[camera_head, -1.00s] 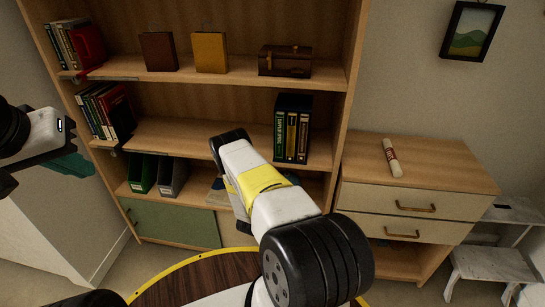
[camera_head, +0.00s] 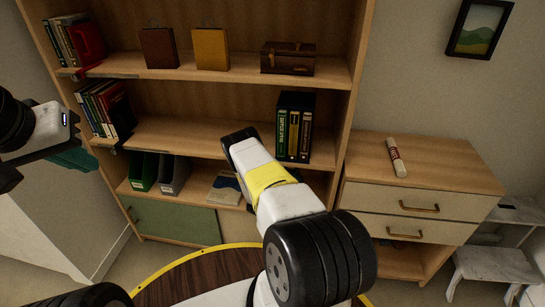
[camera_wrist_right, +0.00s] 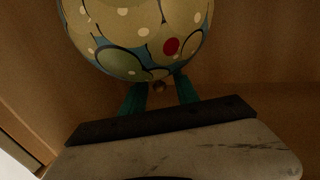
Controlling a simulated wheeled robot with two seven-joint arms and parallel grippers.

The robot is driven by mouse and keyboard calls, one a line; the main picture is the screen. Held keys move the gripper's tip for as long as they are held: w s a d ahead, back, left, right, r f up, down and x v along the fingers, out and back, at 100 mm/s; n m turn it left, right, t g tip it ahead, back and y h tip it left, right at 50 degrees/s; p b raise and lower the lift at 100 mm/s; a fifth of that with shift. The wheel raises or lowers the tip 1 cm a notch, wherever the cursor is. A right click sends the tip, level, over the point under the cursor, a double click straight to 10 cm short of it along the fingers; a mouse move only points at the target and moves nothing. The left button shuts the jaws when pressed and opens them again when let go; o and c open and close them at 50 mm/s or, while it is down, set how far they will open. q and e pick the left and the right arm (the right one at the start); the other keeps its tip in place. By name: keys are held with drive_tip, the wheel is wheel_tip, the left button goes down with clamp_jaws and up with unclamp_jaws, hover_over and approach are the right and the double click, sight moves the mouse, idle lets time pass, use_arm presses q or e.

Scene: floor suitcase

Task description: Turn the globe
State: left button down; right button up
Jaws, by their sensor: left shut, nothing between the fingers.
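The globe (camera_wrist_right: 135,35) fills the top of the right wrist view. It is pale yellow-green and blue, with white dots and one red dot. My right gripper (camera_wrist_right: 160,86) is open, its two teal fingers apart just below the globe's underside. A small brown knob shows between the fingers; whether they touch the globe I cannot tell. In the head view my right arm hides the globe and this gripper. My left gripper (camera_head: 78,160) is shut and empty at the left edge of the head view, away from the shelves.
A wooden bookcase (camera_head: 190,85) holds books, binders and a small brown chest (camera_head: 288,58). A flat book (camera_head: 225,187) lies on the lower shelf beside my right arm. A drawer cabinet (camera_head: 440,165) with a rolled paper (camera_head: 396,157) stands at the right, near a white step stool (camera_head: 490,265).

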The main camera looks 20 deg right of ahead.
clamp_jaws()
idle(1.3)
